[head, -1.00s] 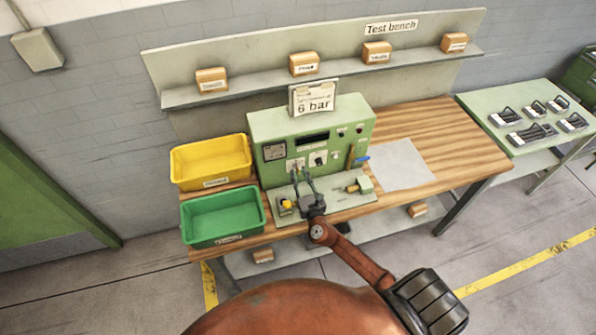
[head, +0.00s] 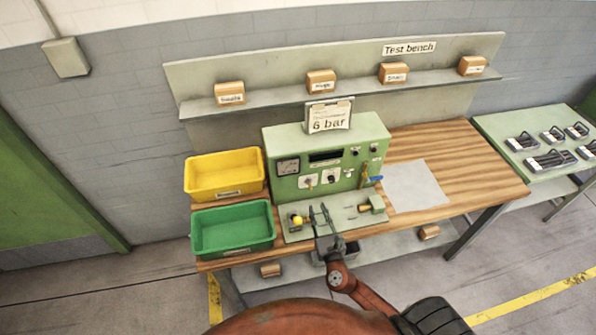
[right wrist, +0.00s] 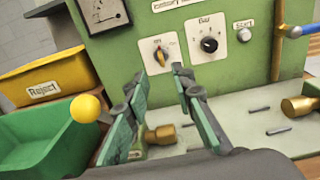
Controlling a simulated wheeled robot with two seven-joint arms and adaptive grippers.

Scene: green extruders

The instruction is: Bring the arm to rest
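My right gripper (head: 321,216) is open and empty at the front of the green test machine (head: 328,160). In the right wrist view its two green-padded fingers (right wrist: 158,90) stand apart, with the machine's panel beyond them. Between and below the fingers a brass fitting (right wrist: 161,135) shows on the machine's pale base plate. My right arm (head: 358,290) reaches up from the bottom of the head view. My left gripper is not in view.
A yellow bin (head: 225,174) and a green bin (head: 232,229) stand left of the machine, the yellow one marked Reject. A yellow knob (head: 297,220) and a brass fitting (head: 364,207) sit on the base plate. A white sheet (head: 414,187) lies on the wooden bench (head: 470,165). Boxes line the shelf.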

